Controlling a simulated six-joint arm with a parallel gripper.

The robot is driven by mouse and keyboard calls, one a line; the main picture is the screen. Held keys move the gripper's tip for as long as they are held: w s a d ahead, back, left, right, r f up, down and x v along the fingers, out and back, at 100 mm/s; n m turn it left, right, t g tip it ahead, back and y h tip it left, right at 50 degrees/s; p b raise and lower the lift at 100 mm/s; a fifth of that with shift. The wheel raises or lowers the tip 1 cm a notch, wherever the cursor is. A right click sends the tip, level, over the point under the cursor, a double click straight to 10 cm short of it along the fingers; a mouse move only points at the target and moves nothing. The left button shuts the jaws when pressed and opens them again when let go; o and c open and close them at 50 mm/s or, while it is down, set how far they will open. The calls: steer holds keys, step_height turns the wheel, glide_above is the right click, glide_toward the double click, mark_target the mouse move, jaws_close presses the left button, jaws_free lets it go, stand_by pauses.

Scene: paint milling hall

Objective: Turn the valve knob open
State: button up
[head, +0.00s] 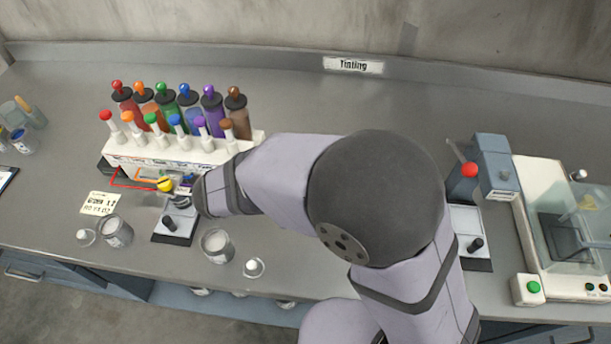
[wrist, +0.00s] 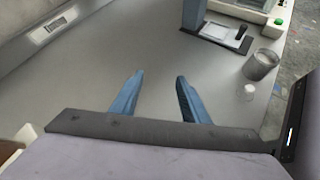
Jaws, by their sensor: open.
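A small yellow knob (head: 165,184), which looks like the valve knob, sits at the front of the white dispenser rack (head: 125,158). Its angle is too small to read. It is left of the end of my arm in the head view. My gripper (wrist: 158,80) is open in the wrist view, with two blue fingers apart and only bare counter between them. The yellow knob is not seen in the wrist view. In the head view my wrist hides most of the gripper, so I cannot tell whether it touches anything near the knob.
A stand with a black knob (head: 168,222) is below the yellow knob. Glass jars (head: 216,245) and lids (head: 254,268) stand nearby. Several coloured bottles (head: 186,102) line the rack. A blue box (head: 493,168) and a scale (head: 560,230) are at right. The back counter is clear.

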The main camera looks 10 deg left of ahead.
steer(key=m+g+y+p, duration=0.1)
steer(key=m+g+y, duration=0.3)
steer(key=m+y, duration=0.85)
glide_toward(163, 182)
steer(key=shift+p+x, duration=1.05)
steer(key=shift+x, duration=3)
jaws_close()
